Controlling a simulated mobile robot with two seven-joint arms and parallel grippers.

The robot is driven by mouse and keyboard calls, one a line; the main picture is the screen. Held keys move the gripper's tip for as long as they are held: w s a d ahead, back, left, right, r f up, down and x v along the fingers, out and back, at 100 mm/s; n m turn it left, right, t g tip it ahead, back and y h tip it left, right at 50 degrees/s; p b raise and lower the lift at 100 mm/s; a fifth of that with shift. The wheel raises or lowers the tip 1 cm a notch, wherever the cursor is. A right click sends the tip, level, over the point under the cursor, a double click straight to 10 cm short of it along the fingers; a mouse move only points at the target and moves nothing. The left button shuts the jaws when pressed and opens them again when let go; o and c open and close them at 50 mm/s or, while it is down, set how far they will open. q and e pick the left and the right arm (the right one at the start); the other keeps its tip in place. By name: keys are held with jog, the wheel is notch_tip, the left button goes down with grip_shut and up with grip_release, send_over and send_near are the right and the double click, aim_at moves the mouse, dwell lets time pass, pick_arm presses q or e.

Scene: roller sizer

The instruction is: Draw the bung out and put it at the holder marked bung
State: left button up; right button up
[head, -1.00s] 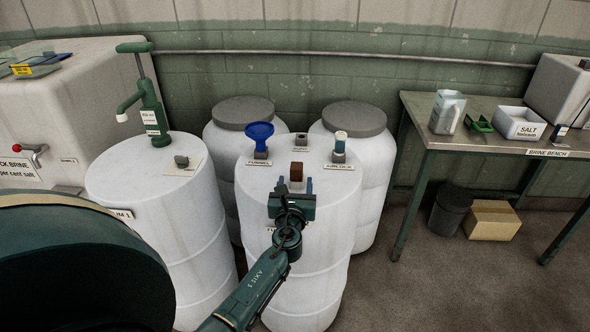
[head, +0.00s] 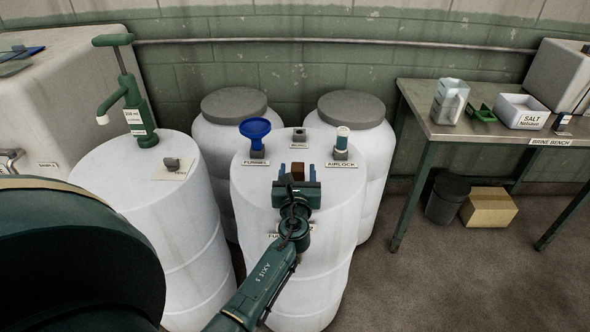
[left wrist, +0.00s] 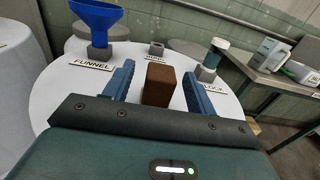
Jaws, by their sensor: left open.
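The brown bung (head: 298,171) stands on top of the middle white drum (head: 322,238). My left gripper (head: 297,173) is open, with one blue finger on each side of the bung. In the left wrist view the bung (left wrist: 158,84) stands between the two fingers (left wrist: 157,88), with a gap visible on both sides. The grey holder (head: 299,135) at the back of the drum top has a small label, hard to read in the head view; it also shows in the left wrist view (left wrist: 157,48) and looks empty. My right gripper is not in view.
A blue funnel (head: 255,130) stands in a holder behind left of the bung, and an airlock (head: 342,139) behind right. Two grey-lidded drums (head: 234,104) stand behind. A green pump (head: 137,105) is on the left drum. The brine bench (head: 500,135) is at right.

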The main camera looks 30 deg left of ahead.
aim_at(298, 170)
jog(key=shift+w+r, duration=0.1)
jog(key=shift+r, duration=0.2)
pick_arm(q)
jog(key=shift+d, duration=0.1)
jog(key=shift+c, duration=0.6)
jog(key=c, duration=0.9)
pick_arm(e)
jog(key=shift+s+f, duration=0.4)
pick_arm(q)
jog(key=shift+r, duration=0.15)
jog(key=shift+c, duration=0.2)
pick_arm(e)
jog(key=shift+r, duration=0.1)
